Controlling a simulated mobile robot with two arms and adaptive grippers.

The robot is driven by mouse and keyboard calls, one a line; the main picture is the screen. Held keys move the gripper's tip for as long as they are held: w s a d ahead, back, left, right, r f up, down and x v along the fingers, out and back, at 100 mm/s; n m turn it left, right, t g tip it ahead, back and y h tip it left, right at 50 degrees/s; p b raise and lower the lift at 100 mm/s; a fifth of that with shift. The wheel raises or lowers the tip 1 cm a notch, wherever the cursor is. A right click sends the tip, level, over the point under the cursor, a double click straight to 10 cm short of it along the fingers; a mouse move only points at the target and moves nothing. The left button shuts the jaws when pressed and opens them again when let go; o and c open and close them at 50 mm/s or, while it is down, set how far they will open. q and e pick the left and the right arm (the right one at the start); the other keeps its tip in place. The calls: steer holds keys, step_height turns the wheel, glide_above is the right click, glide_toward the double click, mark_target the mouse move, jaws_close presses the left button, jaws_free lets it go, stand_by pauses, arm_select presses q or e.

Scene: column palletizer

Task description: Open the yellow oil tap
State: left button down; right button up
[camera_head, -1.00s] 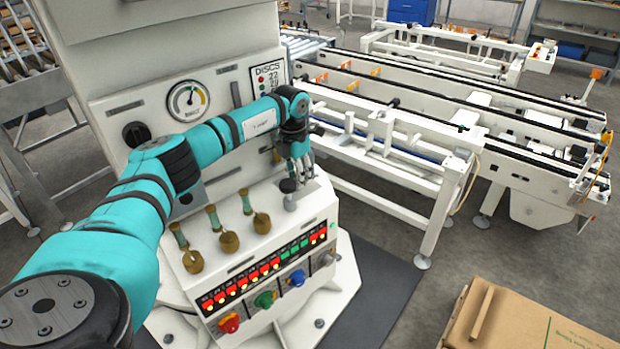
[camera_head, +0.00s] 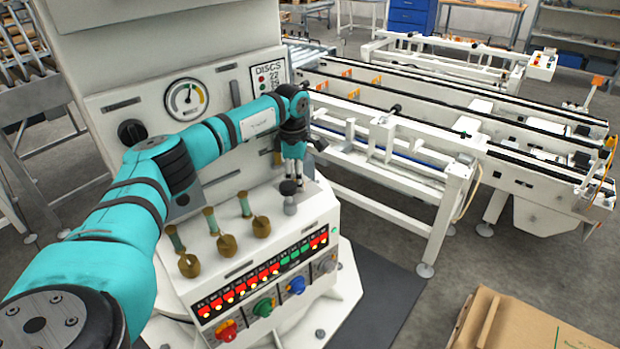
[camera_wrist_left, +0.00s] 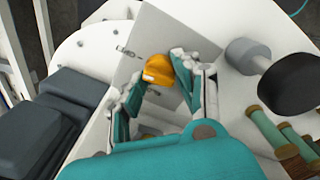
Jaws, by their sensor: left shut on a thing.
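The yellow oil tap (camera_wrist_left: 158,70) shows in the left wrist view as a rounded yellow-orange handle against a pale panel of the machine. My left gripper (camera_wrist_left: 160,84) is shut on it, with a finger on either side; the exact contact is partly hidden. In the head view my left gripper (camera_head: 293,174) points down at the right end of the console's upper ledge, behind a black-topped knob. The tap cannot be made out clearly there. My right gripper is not in view.
The black-topped knob (camera_head: 288,188) stands close in front of my left gripper. Three brass levers with green handles (camera_head: 224,245) stand to its left. Coloured knobs (camera_head: 264,307) and lit buttons line the console front. A white conveyor frame (camera_head: 400,180) stands to the right.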

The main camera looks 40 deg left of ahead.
arm_select(q)
steer(key=shift+s+d+f+m, duration=0.15)
steer(key=shift+d+f+m, duration=0.15)
steer(key=shift+m, duration=0.6)
steer(key=c, duration=1.4)
jaws_free()
steer(key=o, duration=0.5)
steer(key=shift+d+r, duration=0.1)
steer(key=shift+c, duration=0.2)
steer(key=shift+r, duration=0.1)
steer(key=shift+a+r, duration=0.2)
steer(key=shift+r, duration=0.05)
step_height(320, 180, up, 12)
steer(key=shift+s+d, duration=0.2)
steer(key=shift+d, duration=0.05)
steer(key=shift+f, duration=0.1)
